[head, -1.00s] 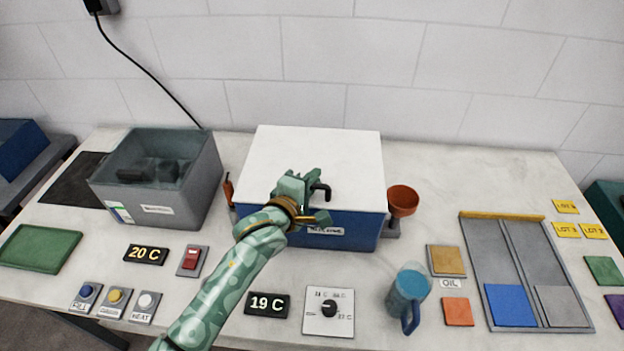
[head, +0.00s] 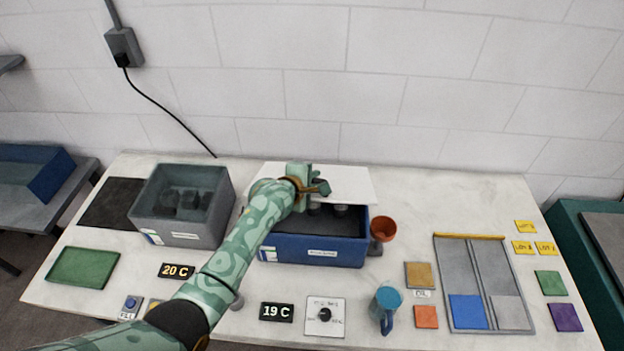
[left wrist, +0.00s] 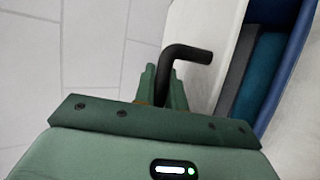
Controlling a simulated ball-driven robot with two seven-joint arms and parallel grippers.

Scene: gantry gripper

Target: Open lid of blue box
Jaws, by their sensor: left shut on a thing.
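The blue box (head: 312,250) stands at the middle of the table with a label on its front. Its white lid (head: 345,182) is tilted up toward the back, and the dark inside shows with several dark round things in it. My right gripper is not in view.
A grey open bin (head: 180,205) stands left of the box. An orange cup (head: 383,229) is close at its right. A blue mug (head: 385,306), a dial panel (head: 324,316) and a 19 C display (head: 277,312) lie in front. A grey divided tray (head: 484,285) is at right.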

